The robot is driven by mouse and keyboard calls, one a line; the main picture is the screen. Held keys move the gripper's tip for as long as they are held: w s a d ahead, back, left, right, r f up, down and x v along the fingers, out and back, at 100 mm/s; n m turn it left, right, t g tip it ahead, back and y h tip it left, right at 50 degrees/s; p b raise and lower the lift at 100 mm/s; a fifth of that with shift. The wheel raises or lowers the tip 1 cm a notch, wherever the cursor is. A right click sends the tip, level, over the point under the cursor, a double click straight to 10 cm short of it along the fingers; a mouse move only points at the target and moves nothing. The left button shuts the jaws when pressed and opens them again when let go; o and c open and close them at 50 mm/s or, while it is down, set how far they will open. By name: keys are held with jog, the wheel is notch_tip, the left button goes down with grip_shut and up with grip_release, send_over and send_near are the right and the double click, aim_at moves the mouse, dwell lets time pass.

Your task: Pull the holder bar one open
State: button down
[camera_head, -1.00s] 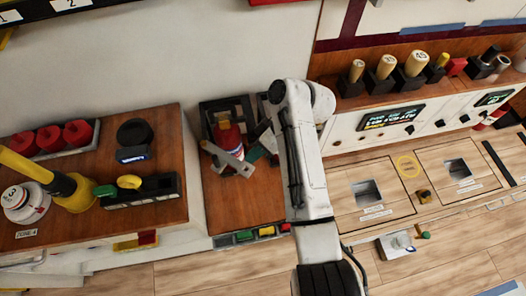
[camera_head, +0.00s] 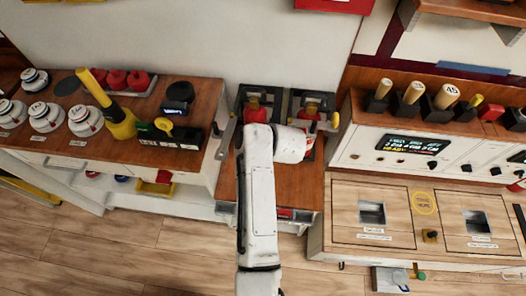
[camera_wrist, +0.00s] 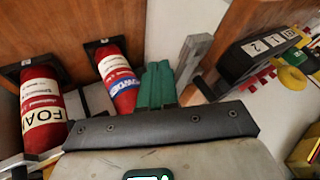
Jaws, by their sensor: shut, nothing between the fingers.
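A grey bar (camera_head: 226,139) stands out from the left side of the left black holder (camera_head: 262,93), swung clear of the front of its red extinguisher (camera_head: 255,112). The bar also shows upright in the wrist view (camera_wrist: 192,57). My gripper (camera_wrist: 158,66) shows there as green fingers, shut and empty, just beside the bar. I cannot tell if they touch it. An extinguisher with a blue band (camera_wrist: 120,82) stands close to the fingers, and one marked FOAM (camera_wrist: 42,112) stands farther left. In the head view my arm hides the gripper and part of the holders.
A wooden counter (camera_head: 205,97) with white jars and a black numbered block (camera_head: 160,138) stands left. A console (camera_head: 410,145) with wooden-handled plugs and a low bench (camera_head: 345,215) stand right. Bare floor lies in front.

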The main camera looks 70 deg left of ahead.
jog(key=shift+s, duration=0.5)
dwell(0.3)
